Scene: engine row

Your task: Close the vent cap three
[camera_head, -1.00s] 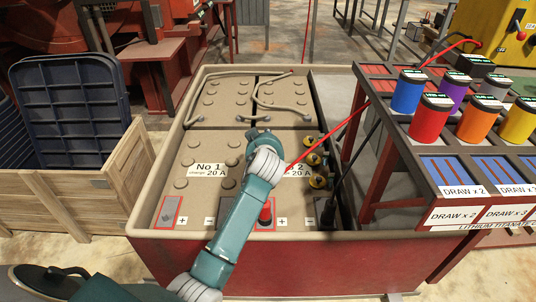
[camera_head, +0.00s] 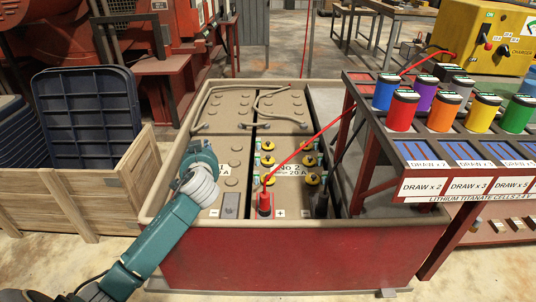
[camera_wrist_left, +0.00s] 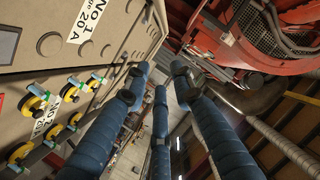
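Several yellow-and-black vent caps sit in two columns on the No 2 battery, among them a left-column cap (camera_head: 267,160) and a right-column cap (camera_head: 312,179). I cannot tell which is cap three. In the left wrist view, several yellow caps with green parts (camera_wrist_left: 35,103) show at the lower left. My left arm reaches over the box's left side; its hand (camera_head: 198,158) is left of the caps and apart from them. Its blue fingers (camera_wrist_left: 158,78) are spread with nothing between them. My right gripper is out of view.
The battery box (camera_head: 290,240) has a raised rim. A red clamp (camera_head: 264,203) with a red cable and a black clamp (camera_head: 320,204) stand at its front. A rack of coloured cells (camera_head: 440,186) is at right. A wooden crate (camera_head: 95,195) is at left.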

